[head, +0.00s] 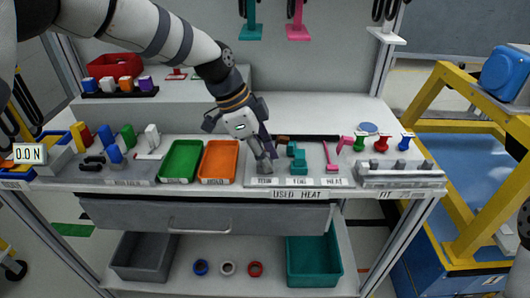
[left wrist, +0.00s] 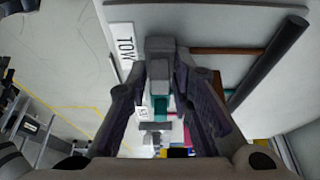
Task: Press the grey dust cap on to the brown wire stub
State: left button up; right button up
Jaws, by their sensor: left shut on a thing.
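My left gripper (head: 264,160) is low over the left end of the labelled board on the bench. It is shut on a small grey blocky piece, which looks like the grey dust cap (head: 264,167). In the left wrist view the cap (left wrist: 159,68) sits between the two fingertips (left wrist: 160,85). The brown wire stub (head: 282,139) lies behind and right of the gripper, by the end of a black bar. In the left wrist view a brown strip (left wrist: 228,50) that looks like the stub is apart from the cap. My right gripper is out of view.
Teal blocks (head: 297,160) and a pink T-shaped piece (head: 331,158) stand just right of the gripper. An orange tray (head: 220,160) and a green tray (head: 181,160) lie left. A grey fixture (head: 400,172) is at the right. The black bar (head: 314,137) runs behind.

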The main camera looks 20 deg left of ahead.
pick_arm(q)
jog(key=shift+f, duration=0.2)
jog(key=o, duration=0.8)
jog(key=v, duration=1.2)
